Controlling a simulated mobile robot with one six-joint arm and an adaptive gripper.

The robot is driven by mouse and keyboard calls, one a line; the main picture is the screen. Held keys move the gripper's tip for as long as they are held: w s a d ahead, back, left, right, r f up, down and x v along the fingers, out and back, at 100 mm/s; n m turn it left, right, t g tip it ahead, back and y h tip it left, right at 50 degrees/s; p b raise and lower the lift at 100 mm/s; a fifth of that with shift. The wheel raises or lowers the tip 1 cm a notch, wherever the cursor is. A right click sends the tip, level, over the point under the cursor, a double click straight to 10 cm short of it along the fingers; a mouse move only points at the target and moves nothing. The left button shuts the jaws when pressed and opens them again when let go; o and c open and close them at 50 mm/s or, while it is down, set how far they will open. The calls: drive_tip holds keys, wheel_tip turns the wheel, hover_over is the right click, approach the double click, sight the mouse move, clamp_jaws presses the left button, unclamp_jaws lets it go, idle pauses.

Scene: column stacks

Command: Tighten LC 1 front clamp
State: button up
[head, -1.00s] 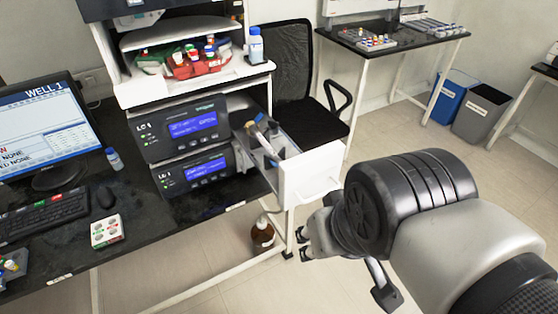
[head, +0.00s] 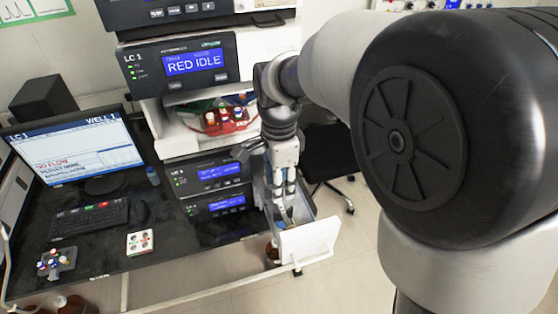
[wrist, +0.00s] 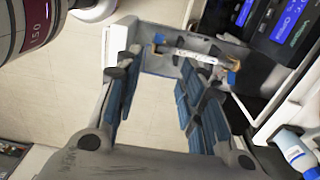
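The LC 1 drawer (head: 310,240) is pulled open, with its white front panel facing out. In the wrist view the drawer holds a slim pale column (wrist: 196,56) with a label and a tan-brown end. A small blue piece (wrist: 158,38) sits at its left end and another blue piece (wrist: 232,78) near its right end. I cannot tell which is the front clamp or how tight it is. My gripper (head: 281,194) points down over the drawer. In the wrist view my gripper (wrist: 158,68) has its fingers apart with nothing held; the right finger partly hides the drawer.
An upper LC 1 unit (head: 188,64) reads RED IDLE. Two lower LC 1 units (head: 212,174) stand left of the drawer. A blue-white bottle (wrist: 294,150) is right in the wrist view.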

sight(279, 224)
wheel_tip(279, 224, down, 17)
drive_tip(key=b, duration=0.3)
drive_tip(key=shift+r, duration=0.2)
clamp_jaws()
